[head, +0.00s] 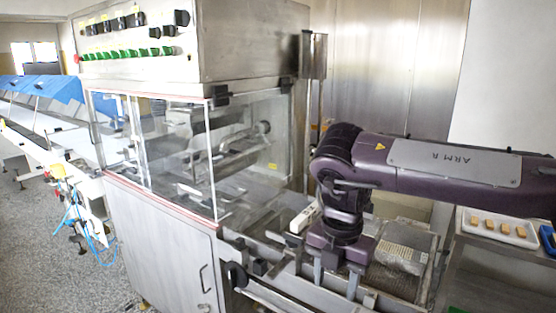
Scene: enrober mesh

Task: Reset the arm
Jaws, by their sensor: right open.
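My right arm, purple and marked ARM R, comes in from the right edge and bends down at the wrist. My right gripper (336,281) points down over the mesh bed of the machine, its two grey fingers apart. I see nothing between the fingers. Whether the fingertips touch the mesh I cannot tell. My left gripper does not show.
The enrober (160,225) with clear panels stands left of my arm. A white block (304,217) lies beside the gripper, and a crumpled mesh piece (401,257) right of it. A white tray (500,230) of small tan pieces stands at the far right.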

